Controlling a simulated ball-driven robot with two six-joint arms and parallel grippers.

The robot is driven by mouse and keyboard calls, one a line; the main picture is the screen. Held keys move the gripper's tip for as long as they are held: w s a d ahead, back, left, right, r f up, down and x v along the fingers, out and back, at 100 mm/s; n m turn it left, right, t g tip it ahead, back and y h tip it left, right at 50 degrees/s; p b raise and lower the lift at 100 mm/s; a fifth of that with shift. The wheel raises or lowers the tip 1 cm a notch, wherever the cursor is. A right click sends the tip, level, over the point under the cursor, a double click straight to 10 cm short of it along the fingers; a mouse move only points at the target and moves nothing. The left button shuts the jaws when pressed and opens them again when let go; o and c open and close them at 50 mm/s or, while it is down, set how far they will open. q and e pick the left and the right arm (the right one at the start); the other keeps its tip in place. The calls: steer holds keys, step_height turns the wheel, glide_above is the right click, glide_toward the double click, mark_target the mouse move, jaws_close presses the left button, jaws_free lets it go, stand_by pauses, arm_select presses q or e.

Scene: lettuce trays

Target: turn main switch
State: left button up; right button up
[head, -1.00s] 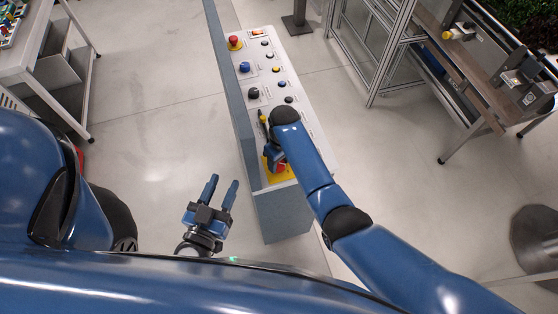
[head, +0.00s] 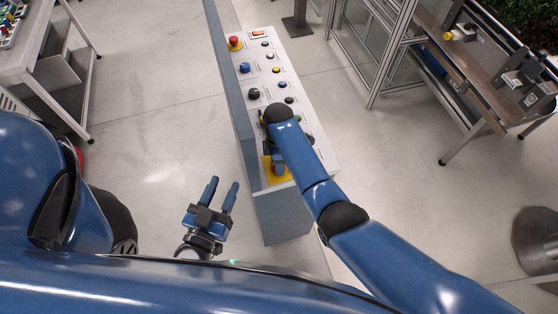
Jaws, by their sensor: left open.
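The control panel (head: 258,77) is a long white-topped box with a grey side. At its near end is a yellow plate (head: 268,176), which matches a main switch mounting. The switch knob itself is hidden now behind my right gripper (head: 278,167). That gripper is over the plate, with blue parts showing beneath my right arm. Its fingers are mostly covered, so I cannot tell whether it is open, shut or touching the switch. My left gripper (head: 223,184) is open and empty, with two blue fingers apart, left of the panel's near end.
The panel also carries a red mushroom button (head: 234,42), a blue knob (head: 244,67) and a black knob (head: 254,93). A white table (head: 34,65) stands at left, and a metal-framed bench (head: 470,93) at right. The floor left of the panel is clear.

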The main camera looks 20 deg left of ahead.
steer(key=shift+n, duration=2.1)
steer(key=o, duration=1)
steer(key=shift+o, duration=0.2)
steer(key=shift+r, duration=0.1)
step_height(320, 180, up, 11)
steer(key=b, duration=0.1)
steer(key=shift+w+a+f+b, duration=0.2)
steer(key=shift+w+a+b, duration=0.1)
steer(key=shift+a+b, duration=0.05)
